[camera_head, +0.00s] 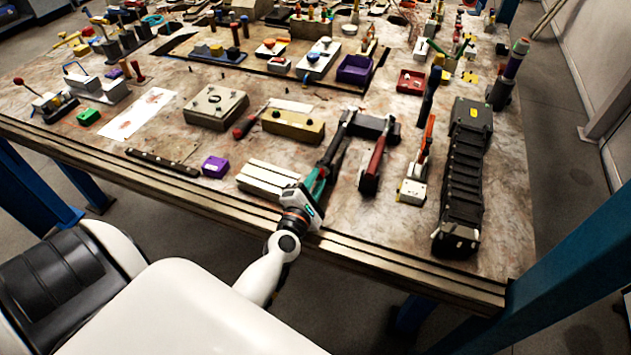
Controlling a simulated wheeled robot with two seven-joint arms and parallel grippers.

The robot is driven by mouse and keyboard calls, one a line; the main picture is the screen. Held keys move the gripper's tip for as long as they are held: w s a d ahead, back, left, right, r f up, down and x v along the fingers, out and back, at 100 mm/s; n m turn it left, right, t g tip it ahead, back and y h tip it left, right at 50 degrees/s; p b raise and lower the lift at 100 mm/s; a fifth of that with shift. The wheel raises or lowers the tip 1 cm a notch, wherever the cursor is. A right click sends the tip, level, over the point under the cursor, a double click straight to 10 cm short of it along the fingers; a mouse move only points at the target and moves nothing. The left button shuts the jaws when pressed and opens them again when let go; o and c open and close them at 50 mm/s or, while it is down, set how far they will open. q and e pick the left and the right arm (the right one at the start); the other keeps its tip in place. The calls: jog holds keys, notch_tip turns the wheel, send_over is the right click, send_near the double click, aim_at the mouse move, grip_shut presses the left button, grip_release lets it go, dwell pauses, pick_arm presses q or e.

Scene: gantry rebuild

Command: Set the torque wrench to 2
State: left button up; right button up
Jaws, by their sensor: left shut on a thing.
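A long tool with a black shaft (335,143) and a teal-green grip lies near the front edge of the workbench; it looks like the torque wrench. Its far end is by a dark block (371,125). My left gripper (309,192) comes in over the front edge and is shut on the near, teal end of this tool. The jaws and wrist hide part of the grip. Any scale or number on it is too small to read. My right gripper is out of view.
A red-handled tool (374,162) stands close to the right, then an orange-handled tool on a white block (412,191) and a long black rack (462,180). A pale slotted block (266,180) and a purple box (215,167) are left. The bench (150,183) is crowded farther back.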

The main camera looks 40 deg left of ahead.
pick_arm(q)
jog(key=o, duration=0.9)
jog(key=shift+a, duration=0.1)
jog(key=shift+o, duration=0.2)
jog(key=b+v, duration=0.1)
jog(key=v, duration=0.4)
jog(key=b+v, duration=0.2)
jog(key=v, duration=0.4)
jog(key=shift+s+f, duration=0.1)
jog(key=shift+f, duration=0.15)
jog(key=shift+s+r, duration=0.15)
jog(key=shift+s, duration=0.2)
